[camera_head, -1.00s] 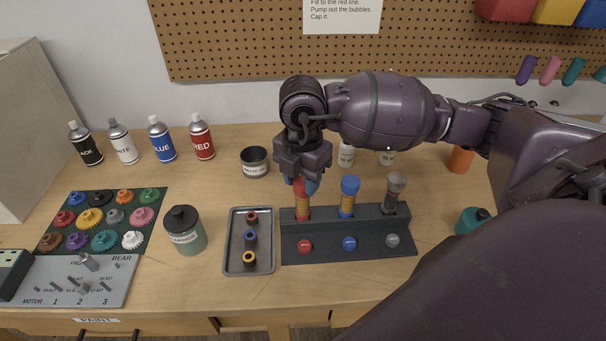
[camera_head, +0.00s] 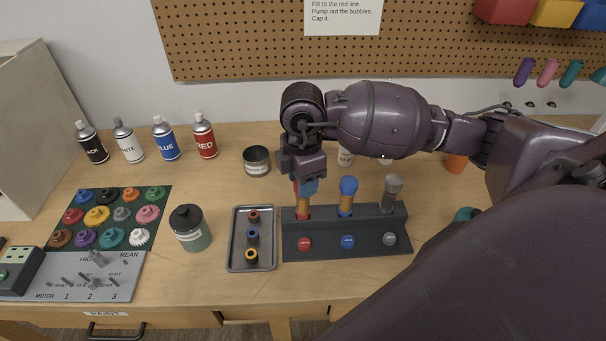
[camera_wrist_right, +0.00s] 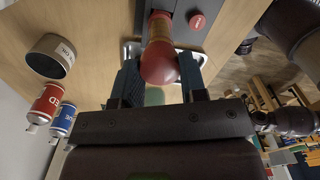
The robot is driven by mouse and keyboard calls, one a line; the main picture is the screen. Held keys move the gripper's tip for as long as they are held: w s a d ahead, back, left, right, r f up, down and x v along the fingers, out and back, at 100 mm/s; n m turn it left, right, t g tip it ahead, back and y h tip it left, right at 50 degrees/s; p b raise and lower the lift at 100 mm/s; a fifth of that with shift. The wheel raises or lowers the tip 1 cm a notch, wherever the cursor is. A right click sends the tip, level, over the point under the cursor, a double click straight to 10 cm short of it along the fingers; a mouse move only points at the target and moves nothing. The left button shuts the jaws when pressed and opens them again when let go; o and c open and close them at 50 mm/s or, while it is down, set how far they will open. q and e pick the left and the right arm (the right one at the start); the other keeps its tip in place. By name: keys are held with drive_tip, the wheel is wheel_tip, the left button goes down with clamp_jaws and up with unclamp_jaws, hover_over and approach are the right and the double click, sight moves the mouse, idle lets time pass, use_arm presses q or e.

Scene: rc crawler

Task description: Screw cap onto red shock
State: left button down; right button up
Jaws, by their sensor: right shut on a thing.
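The red shock (camera_head: 303,208) stands upright in the left slot of the dark shock stand (camera_head: 345,246). Its rounded red cap (camera_wrist_right: 159,62) sits on top of the gold body in the right wrist view. My right gripper (camera_head: 305,186) points down over this shock, with its fingers on both sides of the red cap, shut on it. The gripper hides much of the cap in the head view. The blue shock (camera_head: 347,197) and the grey shock (camera_head: 391,194) stand in the other slots. My left gripper is not in view.
My right arm covers the right side of the bench.

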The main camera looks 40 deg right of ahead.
idle(0.3)
drive_tip(key=m+p, duration=0.2)
drive_tip(key=m, duration=0.1)
drive_tip(key=shift+r, duration=0.15)
drive_tip(key=shift+m+p, duration=0.7)
drive_tip(key=o, duration=1)
